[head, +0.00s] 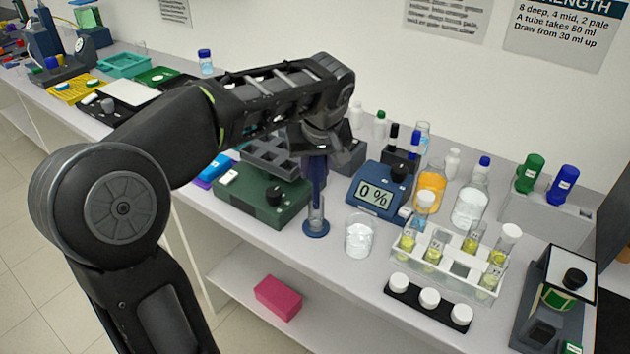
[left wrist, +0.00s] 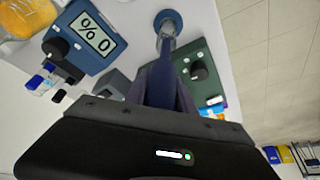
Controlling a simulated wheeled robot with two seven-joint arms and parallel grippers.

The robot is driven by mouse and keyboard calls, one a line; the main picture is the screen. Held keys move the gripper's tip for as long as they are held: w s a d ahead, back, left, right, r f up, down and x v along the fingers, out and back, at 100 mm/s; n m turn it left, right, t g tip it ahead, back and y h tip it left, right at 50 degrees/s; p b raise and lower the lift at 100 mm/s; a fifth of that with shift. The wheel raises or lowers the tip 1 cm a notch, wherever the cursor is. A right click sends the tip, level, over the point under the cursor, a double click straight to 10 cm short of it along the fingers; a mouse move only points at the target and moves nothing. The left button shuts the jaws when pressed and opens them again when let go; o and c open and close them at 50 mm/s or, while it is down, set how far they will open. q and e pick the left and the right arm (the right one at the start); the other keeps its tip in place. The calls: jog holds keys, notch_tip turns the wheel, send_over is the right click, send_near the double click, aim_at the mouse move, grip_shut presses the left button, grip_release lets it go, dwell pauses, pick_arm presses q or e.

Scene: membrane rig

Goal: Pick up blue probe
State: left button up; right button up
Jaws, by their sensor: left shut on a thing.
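The blue probe (head: 317,172) hangs upright below my left gripper (head: 316,150), which is shut on it near its top. The probe's lower end is at the mouth of a clear cylinder (head: 317,214) on a round blue base; I cannot tell how far inside it reaches. In the left wrist view the dark blue probe (left wrist: 163,72) shows between my left gripper's fingers (left wrist: 162,88), with the blue base (left wrist: 168,17) beyond it. The fingertips are partly hidden by my own arm in the head view. My right gripper is not in view.
A green box with a black knob (head: 262,200) stands left of the cylinder. A blue meter reading 0 % (head: 375,192) and a clear beaker (head: 359,234) stand to its right. A rack of yellow tubes (head: 450,266) and several bottles fill the right side. The bench front edge is close.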

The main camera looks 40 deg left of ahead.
pick_arm(q)
notch_tip(320, 180, up, 8)
jog(key=shift+r, duration=0.1)
notch_tip(320, 180, up, 4)
jog(key=shift+f+p, duration=0.2)
jog(key=shift+p, duration=0.95)
jog(key=shift+r+p, duration=0.35)
jog(key=shift+p, duration=0.05)
